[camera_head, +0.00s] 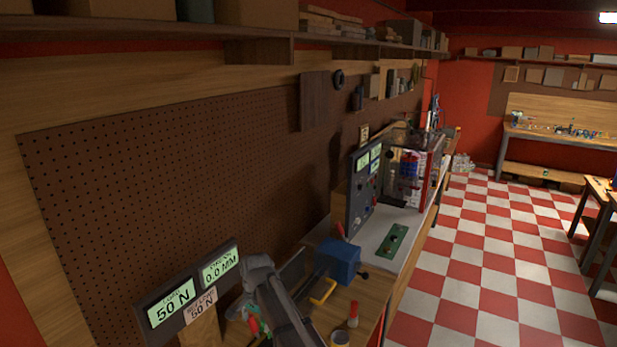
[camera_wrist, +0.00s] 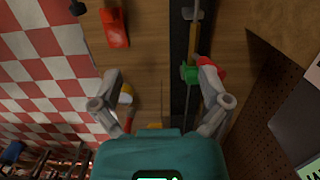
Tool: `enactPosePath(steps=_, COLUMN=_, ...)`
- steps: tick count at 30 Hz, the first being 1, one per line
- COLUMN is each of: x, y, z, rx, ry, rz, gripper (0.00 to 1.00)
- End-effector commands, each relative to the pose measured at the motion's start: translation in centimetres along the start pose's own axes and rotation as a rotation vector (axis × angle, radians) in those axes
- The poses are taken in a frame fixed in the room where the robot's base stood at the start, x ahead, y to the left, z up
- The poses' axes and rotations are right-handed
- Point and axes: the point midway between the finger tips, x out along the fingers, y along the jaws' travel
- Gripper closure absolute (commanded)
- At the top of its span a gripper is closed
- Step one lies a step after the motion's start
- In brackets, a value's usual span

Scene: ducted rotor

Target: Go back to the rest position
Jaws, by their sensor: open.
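My gripper (camera_wrist: 157,72) shows in the wrist view with its two grey fingers spread wide apart. Nothing is held between them. The wooden bench top and a dark lengthwise strip (camera_wrist: 181,60) lie beyond the fingers. A small green piece (camera_wrist: 188,74) with a red part beside it shows at the right fingertip; I cannot tell whether they touch. A yellow, white and red item (camera_wrist: 126,95) is partly hidden by the left finger. In the head view, a grey arm part stands low over the near bench, and the fingertips are not clearly seen.
In the head view, a blue block-like device (camera_head: 338,260), a yellow handle (camera_head: 323,291) and a red-topped item (camera_head: 353,313) crowd the bench. Display panels (camera_head: 171,303) stand at left before the pegboard (camera_head: 200,165). A green board (camera_head: 392,241) lies farther back.

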Motion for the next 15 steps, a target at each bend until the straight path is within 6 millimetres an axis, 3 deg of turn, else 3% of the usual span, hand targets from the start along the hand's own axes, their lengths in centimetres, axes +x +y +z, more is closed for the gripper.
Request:
enactPosePath(steps=6, x=0.0, y=0.0, z=0.0, rx=0.0, ry=0.0, rz=0.0, gripper=0.04)
enactPosePath(steps=15, x=1.2, y=2.8, z=-1.3, rx=-0.037, ry=0.01, rz=-0.004, gripper=0.04)
